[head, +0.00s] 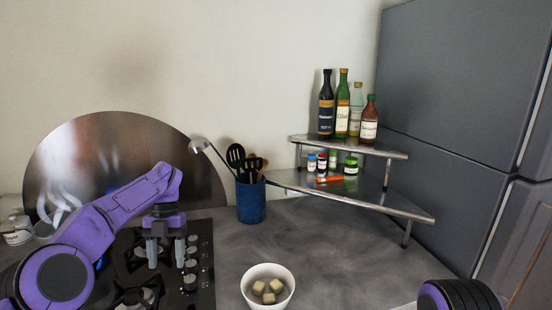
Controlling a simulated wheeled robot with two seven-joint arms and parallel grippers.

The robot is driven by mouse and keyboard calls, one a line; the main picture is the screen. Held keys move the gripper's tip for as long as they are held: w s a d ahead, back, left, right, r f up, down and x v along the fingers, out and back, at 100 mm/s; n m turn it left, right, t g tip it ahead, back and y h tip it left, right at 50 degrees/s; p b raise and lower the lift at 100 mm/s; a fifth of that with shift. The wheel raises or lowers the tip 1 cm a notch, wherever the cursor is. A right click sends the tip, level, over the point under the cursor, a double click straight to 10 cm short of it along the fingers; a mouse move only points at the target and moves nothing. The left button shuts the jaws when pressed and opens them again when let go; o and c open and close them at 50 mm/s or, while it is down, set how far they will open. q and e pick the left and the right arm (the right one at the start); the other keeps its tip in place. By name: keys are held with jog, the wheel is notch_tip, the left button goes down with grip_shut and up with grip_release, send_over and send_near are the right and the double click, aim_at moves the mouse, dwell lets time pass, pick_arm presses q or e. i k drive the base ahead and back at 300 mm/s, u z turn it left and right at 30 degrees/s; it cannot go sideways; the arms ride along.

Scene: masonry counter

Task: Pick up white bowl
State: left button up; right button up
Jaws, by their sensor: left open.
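The white bowl (249,291) stands upright on the grey counter near the bottom middle of the head view. Several pale yellowish cubes (268,290) lie in it. My left gripper (159,262) is open and empty. It points down over the black stove, to the left of the bowl and apart from it. Part of my right arm shows at the bottom right, but its gripper is out of view.
The black stove (206,290) with knobs lies left of the bowl. A blue utensil holder (251,202) stands behind. A metal corner shelf (415,213) carries bottles and small jars at the back right. A grey fridge (440,120) bounds the right. Counter around the bowl is clear.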

aim_at(266, 274)
jog(key=k, duration=1.35)
